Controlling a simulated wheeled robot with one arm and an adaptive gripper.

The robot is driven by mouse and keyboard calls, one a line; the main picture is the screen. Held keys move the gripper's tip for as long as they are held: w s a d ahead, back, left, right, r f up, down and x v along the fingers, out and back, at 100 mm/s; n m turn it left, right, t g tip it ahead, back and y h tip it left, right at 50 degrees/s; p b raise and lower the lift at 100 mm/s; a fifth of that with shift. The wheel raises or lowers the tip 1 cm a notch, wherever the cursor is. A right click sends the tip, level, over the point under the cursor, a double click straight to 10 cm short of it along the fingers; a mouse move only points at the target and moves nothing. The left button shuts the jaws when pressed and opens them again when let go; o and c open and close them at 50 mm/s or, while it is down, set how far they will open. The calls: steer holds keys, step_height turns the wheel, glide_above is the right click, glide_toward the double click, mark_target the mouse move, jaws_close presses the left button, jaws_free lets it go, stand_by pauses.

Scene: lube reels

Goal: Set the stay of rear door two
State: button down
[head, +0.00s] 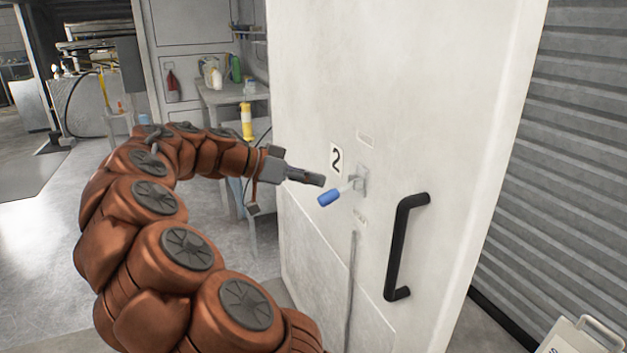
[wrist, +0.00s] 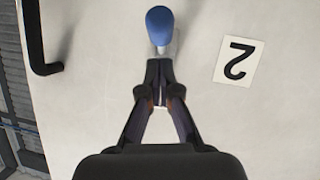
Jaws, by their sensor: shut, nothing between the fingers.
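The white door marked 2 (head: 400,120) fills the middle right of the head view. Its stay lever, with a blue grip (head: 328,198) on a short metal arm, sticks out from a small plate (head: 361,181) beside the number label (head: 336,159). My gripper (head: 322,180) is shut and empty, its tips close to the lever just above the blue grip. In the wrist view the closed fingertips (wrist: 159,64) point at the lever, just below the blue knob (wrist: 159,24). I cannot tell whether they touch it. The tips partly hide the lever's arm.
A black door handle (head: 404,245) stands out to the lower right of the lever; a vertical rod (head: 350,285) runs below it. A bench with bottles (head: 232,95) is behind the door's left edge. A corrugated wall (head: 565,150) is at right. Floor at left is open.

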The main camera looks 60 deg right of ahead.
steer(key=d+r+v, duration=0.1)
steer(key=r+v, duration=0.1)
steer(key=v, duration=1)
steer(key=shift+a+r+p, duration=0.2)
steer(key=shift+r+p, duration=0.15)
steer(key=shift+r, duration=0.05)
steer(key=shift+a, duration=0.1)
